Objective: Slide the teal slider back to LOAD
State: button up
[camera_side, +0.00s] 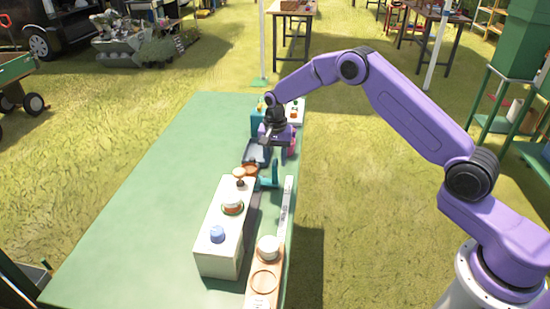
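A teal upright piece with a low foot (274,173), which looks like the teal slider, stands near the middle of the table's right edge. It is at the far end of a narrow pale strip (286,210) with small markings I cannot read. No LOAD label is legible. My gripper (277,143) is over the far right part of the table, beyond the teal piece and apart from it in the picture. Its fingertips are small and partly hidden, so I cannot tell whether it is open or shut.
A white box (220,259) bears a blue knob (217,234) and several small items. A wooden board (263,300) with a white cup (269,246) lies at the near right. A dark tray (256,152) and teal box (257,121) are near my gripper. The green table's (140,200) left side is clear.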

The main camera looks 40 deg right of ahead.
jog(key=shift+r, duration=0.1)
notch_tip(320, 180, up, 17)
dwell(0.6)
jog(key=shift+r, duration=0.1)
jog(key=s+a+r+n, duration=0.2)
jog(key=s+a+n, duration=0.25)
jog(key=s, duration=0.65)
jog(key=s+a+r+n, duration=0.2)
jog(key=s+a+n, duration=0.3)
jog(key=s, duration=0.5)
jog(key=s+d+f+n, duration=0.1)
jog(key=s+d+n, duration=0.2)
jog(key=s, duration=0.5)
jog(key=s+d+f+n, duration=0.2)
jog(key=s+n, duration=0.3)
jog(key=s, duration=0.3)
jog(key=s+d+f+n, duration=0.1)
jog(key=s+d+n, duration=0.3)
jog(key=s, duration=0.4)
jog(key=shift+s+d+f, duration=0.15)
jog(key=shift+s, duration=0.1)
